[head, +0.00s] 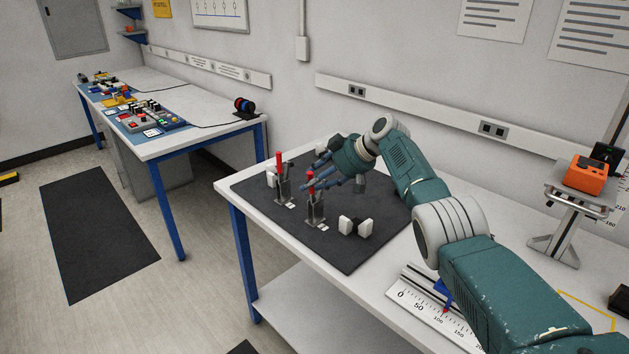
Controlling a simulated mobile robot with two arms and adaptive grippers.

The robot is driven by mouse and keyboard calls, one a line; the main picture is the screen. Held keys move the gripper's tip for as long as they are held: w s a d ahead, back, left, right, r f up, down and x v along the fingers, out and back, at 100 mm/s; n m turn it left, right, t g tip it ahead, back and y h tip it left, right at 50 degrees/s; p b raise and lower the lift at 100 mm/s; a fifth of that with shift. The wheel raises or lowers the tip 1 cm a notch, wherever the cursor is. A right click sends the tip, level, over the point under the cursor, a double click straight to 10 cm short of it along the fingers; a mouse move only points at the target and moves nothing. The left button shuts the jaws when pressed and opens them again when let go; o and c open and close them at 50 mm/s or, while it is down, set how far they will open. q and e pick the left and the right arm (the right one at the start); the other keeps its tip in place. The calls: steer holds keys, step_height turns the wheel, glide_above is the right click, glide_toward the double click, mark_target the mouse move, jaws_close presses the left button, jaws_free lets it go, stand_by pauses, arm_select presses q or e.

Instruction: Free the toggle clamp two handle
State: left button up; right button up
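Two toggle clamps stand on a dark mat (338,250) on the table. The left clamp (283,190) has a red handle (279,161) standing upright. The nearer clamp (315,212) also has an upright red handle (310,180). Their small labels are too small to read, so I cannot tell which is number two. My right gripper (318,171) reaches in from the right with its fingers spread open. Its fingertips are close by the nearer clamp's red handle and partly overlap it in view; I cannot tell whether they touch. My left gripper is not in view.
White-and-black blocks (355,227) sit on the mat near the clamps. A white ruler (437,318) lies at the table's front. An orange device (586,174) stands on a stand at the right. Another table (180,143) with small parts is at the back left.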

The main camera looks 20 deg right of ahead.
steer(key=shift+d, duration=0.2)
steer(key=shift+s+d+r, duration=0.15)
steer(key=shift+d+r, duration=0.1)
steer(key=shift+r, duration=0.1)
steer(key=v, duration=0.7)
steer(key=shift+s+a, duration=0.2)
